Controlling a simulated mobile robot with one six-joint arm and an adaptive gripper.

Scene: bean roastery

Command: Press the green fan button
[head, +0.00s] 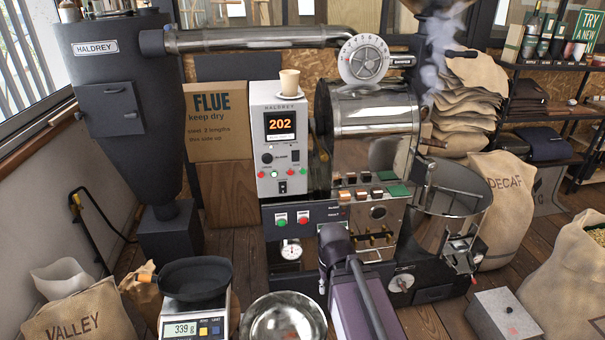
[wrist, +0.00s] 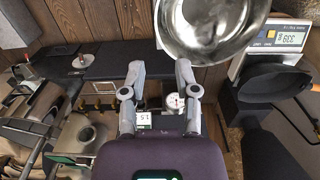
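The roaster's dark lower panel carries a green button (head: 281,219) on a white plate at its left, beside a red button (head: 303,217). More small green and red buttons show on the white control box (head: 262,150) above; I cannot read which label says fan. In the wrist view my gripper (wrist: 159,68) has its two grey fingers apart with nothing between the tips. A small plate with green and white marking (wrist: 143,120) shows between the fingers; I cannot tell what it is. In the head view my arm is in front of the panel, right of the green button.
A round gauge (head: 291,250) sits below the buttons. A steel bowl (head: 283,320) and a scale (head: 193,325) with a black pan (head: 195,278) stand in front. The cooling tray (head: 450,190) is at right. A paper cup (head: 289,82) stands on the control box.

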